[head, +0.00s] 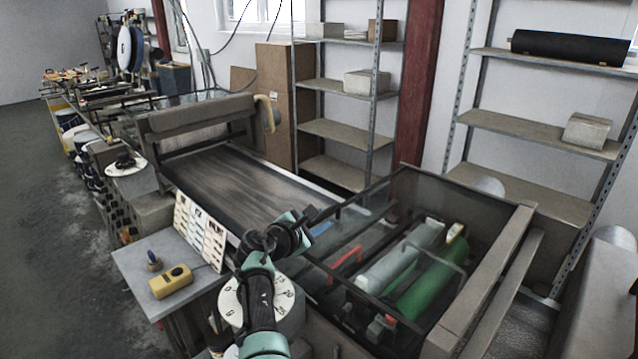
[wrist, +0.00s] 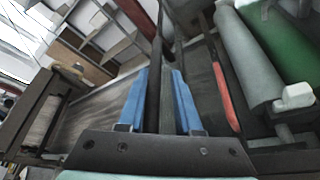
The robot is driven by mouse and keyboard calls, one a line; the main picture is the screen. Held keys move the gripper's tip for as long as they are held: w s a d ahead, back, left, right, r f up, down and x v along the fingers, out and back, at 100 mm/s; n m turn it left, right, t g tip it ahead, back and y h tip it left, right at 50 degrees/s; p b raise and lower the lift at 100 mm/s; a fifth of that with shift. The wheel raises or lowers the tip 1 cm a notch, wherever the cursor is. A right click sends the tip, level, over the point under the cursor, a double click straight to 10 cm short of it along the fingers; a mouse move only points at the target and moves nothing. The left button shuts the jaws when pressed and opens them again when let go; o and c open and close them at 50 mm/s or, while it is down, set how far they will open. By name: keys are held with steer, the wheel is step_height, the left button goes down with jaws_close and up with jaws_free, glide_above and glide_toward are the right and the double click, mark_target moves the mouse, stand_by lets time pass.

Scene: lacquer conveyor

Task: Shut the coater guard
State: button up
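The coater (head: 468,318) stands at the lower right in the head view, with a grey roller (head: 400,258) and a green roller (head: 432,280) inside. A dark-framed clear guard (head: 425,182) shows around the rollers; I cannot tell its exact angle. My gripper (head: 316,221) is at the coater's left side, near the belt's end. In the wrist view, its two blue fingers (wrist: 161,100) are apart, with a dark bar (wrist: 157,45) running ahead between them. Contact with the bar is not clear. The grey roller (wrist: 245,55) and a red part (wrist: 221,90) lie to the right.
A dark conveyor belt (head: 235,190) leads away behind my gripper. A side table (head: 135,265) with a yellow control box (head: 170,282) and a dial (head: 235,305) stand left of the coater. Metal shelves (head: 540,135) stand behind it. Open floor (head: 60,250) is at far left.

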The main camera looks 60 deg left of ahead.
steer(key=shift+o, duration=1.2)
steer(key=shift+d+f, duration=0.1)
steer(key=shift+f, duration=0.25)
steer(key=shift+s, duration=0.15)
steer(key=shift+s+d+r+p, duration=0.2)
steer(key=shift+s+d+p, duration=0.05)
steer(key=shift+s+p, duration=0.2)
steer(key=v, duration=1.1)
steer(key=shift+s+r, duration=0.2)
steer(key=shift+r, duration=0.3)
steer(key=shift+d, duration=0.1)
